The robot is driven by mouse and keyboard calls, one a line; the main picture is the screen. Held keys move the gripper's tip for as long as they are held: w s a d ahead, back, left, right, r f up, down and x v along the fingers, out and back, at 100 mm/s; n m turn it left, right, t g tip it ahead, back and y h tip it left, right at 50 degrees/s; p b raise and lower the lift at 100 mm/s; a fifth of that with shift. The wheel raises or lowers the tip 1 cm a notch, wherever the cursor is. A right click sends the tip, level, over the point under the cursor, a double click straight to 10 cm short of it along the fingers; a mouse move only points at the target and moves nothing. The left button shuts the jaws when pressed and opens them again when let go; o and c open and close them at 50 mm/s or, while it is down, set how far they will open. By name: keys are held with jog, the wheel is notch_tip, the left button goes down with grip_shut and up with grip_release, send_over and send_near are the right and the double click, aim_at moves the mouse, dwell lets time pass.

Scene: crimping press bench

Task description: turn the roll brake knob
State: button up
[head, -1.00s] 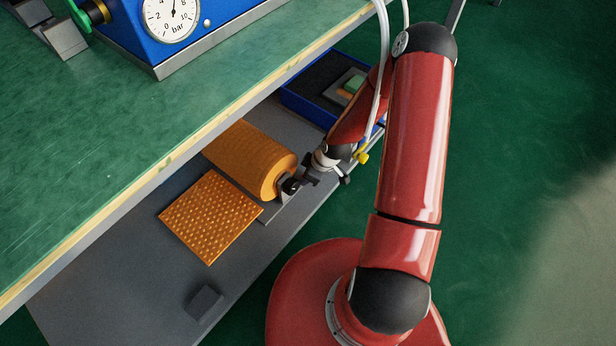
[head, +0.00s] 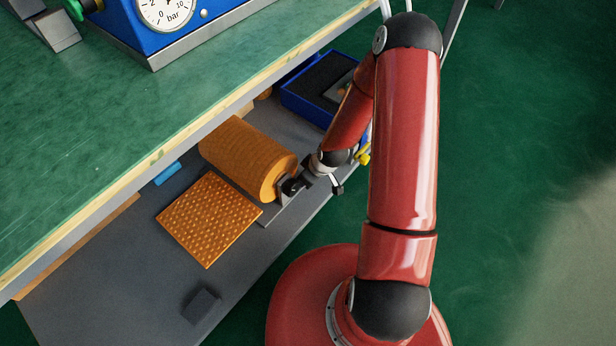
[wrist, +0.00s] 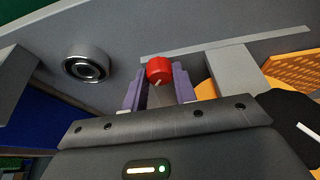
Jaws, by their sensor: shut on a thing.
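A round red knob (wrist: 159,69) with a white mark shows in the wrist view, between the two purple-grey fingers of my gripper (wrist: 158,84). My gripper is shut on this knob, and its fingers hide part of the knob's sides. An orange textured roll (head: 243,155) lies on the grey lower shelf in the head view. My gripper (head: 304,182) is at the roll's near right end, by a dark bracket (head: 285,190). The red knob cannot be made out in the head view.
A flat orange textured sheet (head: 208,220) lies in front of the roll. A blue bin (head: 305,110) stands behind it. The green bench top (head: 90,130) overhangs the shelf. The wrist view also shows a metal ring (wrist: 86,66) and a black disc with a white line (wrist: 296,118).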

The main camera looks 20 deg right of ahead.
jog(key=o, duration=1)
jog(key=shift+c, duration=0.2)
jog(key=p+v, duration=0.1)
jog(key=v, duration=0.6)
jog(key=shift+r, duration=0.35)
jog(key=shift+s+d, duration=0.15)
